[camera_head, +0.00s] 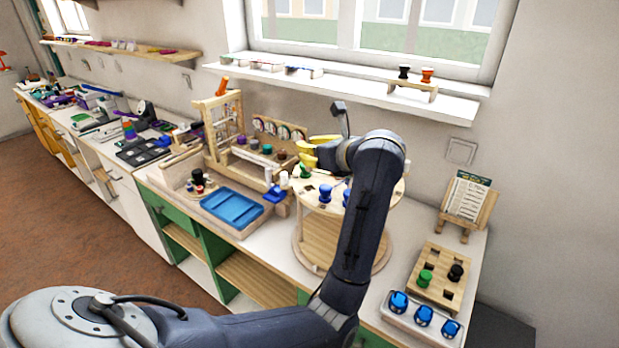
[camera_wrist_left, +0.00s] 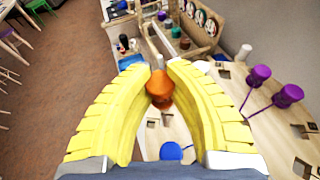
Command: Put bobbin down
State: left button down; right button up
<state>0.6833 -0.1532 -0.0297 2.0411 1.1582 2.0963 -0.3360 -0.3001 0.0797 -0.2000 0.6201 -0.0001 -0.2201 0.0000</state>
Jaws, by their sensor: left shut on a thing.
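My left gripper (camera_head: 312,151) has yellow ribbed fingers and is over the far left side of a round two-tier wooden stand (camera_head: 310,242). In the left wrist view the left gripper (camera_wrist_left: 160,84) is shut on an orange bobbin (camera_wrist_left: 159,86), held between the fingertips. I cannot tell whether the bobbin touches anything below. The stand's top (camera_wrist_left: 265,128) has square holes. Blue bobbins (camera_head: 325,193) and a green bobbin (camera_head: 305,172) stand on it; purple bobbins (camera_wrist_left: 259,76) show in the wrist view. My right gripper is not in view.
A wooden rack (camera_head: 222,130) and a blue tray (camera_head: 232,208) are left of the stand. At right are a holed wooden board (camera_head: 436,277) with green and black bobbins, a holder with blue bobbins (camera_head: 423,316), and a card on an easel (camera_head: 468,196).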

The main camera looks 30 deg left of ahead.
aim_at(321, 186)
pick_arm(q)
notch_tip(321, 186, down, 8)
jog(key=shift+f, duration=0.2)
dwell(0.4)
jog(key=shift+f, duration=0.1)
jog(key=c, duration=1.4)
grip_release()
jog(key=shift+o, duration=0.2)
jog(key=shift+v, duration=2.85)
jog(key=shift+a, duration=0.15)
